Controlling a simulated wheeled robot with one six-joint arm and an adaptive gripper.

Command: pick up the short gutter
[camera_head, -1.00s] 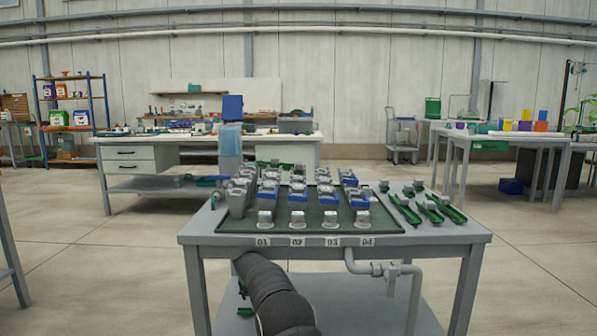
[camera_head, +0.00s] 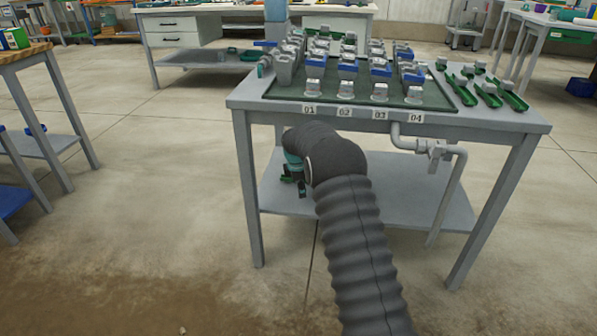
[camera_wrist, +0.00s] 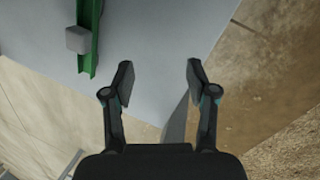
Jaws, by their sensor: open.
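Several green gutters lie on the right side of the grey table; a shorter-looking one (camera_head: 488,95) lies between two others, though their lengths are hard to compare. My gripper (camera_head: 293,172) hangs low before the table's left front, apart from these gutters and partly hidden by my arm. In the wrist view my gripper (camera_wrist: 158,80) is open, with nothing between its fingers. A green gutter piece (camera_wrist: 88,55) with a grey block (camera_wrist: 78,38) on it lies beyond the left finger on a grey surface; I cannot tell which piece it is.
The grey table (camera_head: 500,121) carries a dark green mat (camera_head: 285,91) with rows of grey and blue fittings, labelled 01 to 04 in front. A pipe with a valve (camera_head: 437,148) hangs below the front edge. Floor before the table is clear. A wooden-topped bench (camera_head: 22,52) stands left.

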